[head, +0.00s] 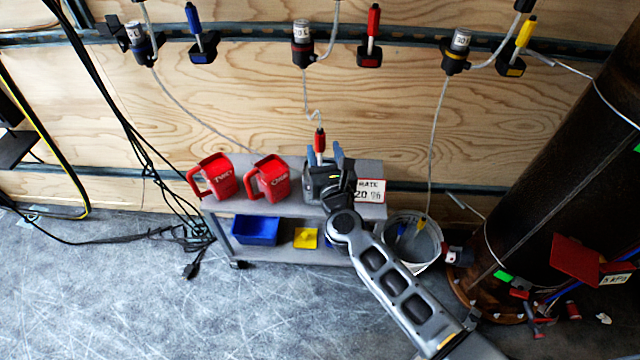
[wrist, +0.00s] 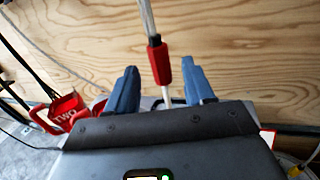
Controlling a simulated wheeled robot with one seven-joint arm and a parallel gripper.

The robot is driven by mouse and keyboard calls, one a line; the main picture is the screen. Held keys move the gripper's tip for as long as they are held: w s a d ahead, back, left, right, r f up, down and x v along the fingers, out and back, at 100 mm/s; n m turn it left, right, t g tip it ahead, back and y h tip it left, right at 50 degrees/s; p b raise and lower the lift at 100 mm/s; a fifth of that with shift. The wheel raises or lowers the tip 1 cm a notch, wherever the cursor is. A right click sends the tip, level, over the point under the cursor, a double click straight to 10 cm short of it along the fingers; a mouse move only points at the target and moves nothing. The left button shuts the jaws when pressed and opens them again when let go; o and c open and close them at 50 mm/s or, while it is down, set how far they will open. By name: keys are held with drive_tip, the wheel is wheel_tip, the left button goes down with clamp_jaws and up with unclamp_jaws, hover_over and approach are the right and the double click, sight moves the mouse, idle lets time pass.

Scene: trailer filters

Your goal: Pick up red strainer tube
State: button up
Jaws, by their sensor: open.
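The red strainer tube (head: 320,141) hangs upright from a clear hose in front of the plywood wall. In the wrist view, its red sleeve (wrist: 162,66) sits between the blue fingers, with the clear hose above and a pale thin tube below. My gripper (head: 324,156) is open over the grey cart, its fingers on either side of the tube. In the wrist view, gaps show between both fingers of my gripper (wrist: 160,74) and the sleeve. The tube's lower end is hidden behind my gripper body.
Two red jugs (head: 268,179) stand on the grey cart (head: 240,207), left of my gripper. A blue bin (head: 255,231) and yellow item (head: 305,238) are on its lower shelf. A white bucket (head: 428,258) and dark pillar (head: 540,180) stand to the right.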

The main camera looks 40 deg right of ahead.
sight(321, 140)
drive_tip(key=w+d, duration=0.1)
drive_tip(key=w+r, duration=0.1)
drive_tip(key=w, duration=0.1)
drive_tip(key=shift+d, duration=0.4)
drive_tip(key=shift+w+d, duration=0.3)
drive_tip(key=shift+w, duration=0.35)
clamp_jaws()
